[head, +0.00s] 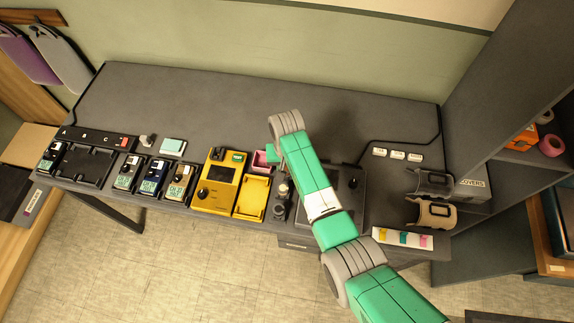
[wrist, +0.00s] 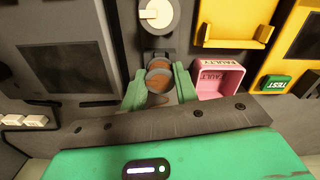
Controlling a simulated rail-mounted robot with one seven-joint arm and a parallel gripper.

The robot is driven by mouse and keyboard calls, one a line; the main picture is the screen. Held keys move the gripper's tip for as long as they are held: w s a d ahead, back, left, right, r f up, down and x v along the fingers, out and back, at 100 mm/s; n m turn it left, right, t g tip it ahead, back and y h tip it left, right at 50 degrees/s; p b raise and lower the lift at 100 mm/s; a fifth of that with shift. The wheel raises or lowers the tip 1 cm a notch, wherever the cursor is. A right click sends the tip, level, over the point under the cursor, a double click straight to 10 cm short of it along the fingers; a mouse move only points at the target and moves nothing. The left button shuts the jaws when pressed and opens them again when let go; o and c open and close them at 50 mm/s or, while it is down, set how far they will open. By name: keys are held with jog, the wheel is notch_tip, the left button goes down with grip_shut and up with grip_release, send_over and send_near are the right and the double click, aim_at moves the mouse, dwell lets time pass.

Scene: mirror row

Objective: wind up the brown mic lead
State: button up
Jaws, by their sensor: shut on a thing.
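My gripper (wrist: 159,74) has its green fingers on both sides of a round brown piece (wrist: 158,84) with a grey band, in the wrist view. It is shut on this piece; I cannot tell whether it is the brown mic lead or part of a fitting. A dark upright fitting (head: 282,203) with a pale round top (wrist: 157,13) stands beside it on the table. In the head view my gripper (head: 273,154) hides most of the brown piece. No loose brown cable can be made out in either view.
A pink FAULTY tray (wrist: 218,80) sits close beside my gripper, near a yellow holder (head: 251,197) and yellow tester (head: 218,181). Grey (head: 433,182) and tan (head: 432,213) cradles stand at right. The back of the grey table (head: 210,98) is clear.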

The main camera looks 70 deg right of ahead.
jog(key=m+p, duration=0.1)
jog(key=m, duration=0.3)
jog(key=shift+r+m, duration=0.15)
jog(key=shift+m, duration=0.15)
jog(key=m+p, duration=0.1)
jog(key=m, duration=0.3)
jog(key=shift+m, duration=0.3)
jog(key=m, duration=0.4)
jog(key=shift+m, duration=0.3)
jog(key=m, duration=0.4)
jog(key=shift+m, duration=0.3)
jog(key=o, duration=1.3)
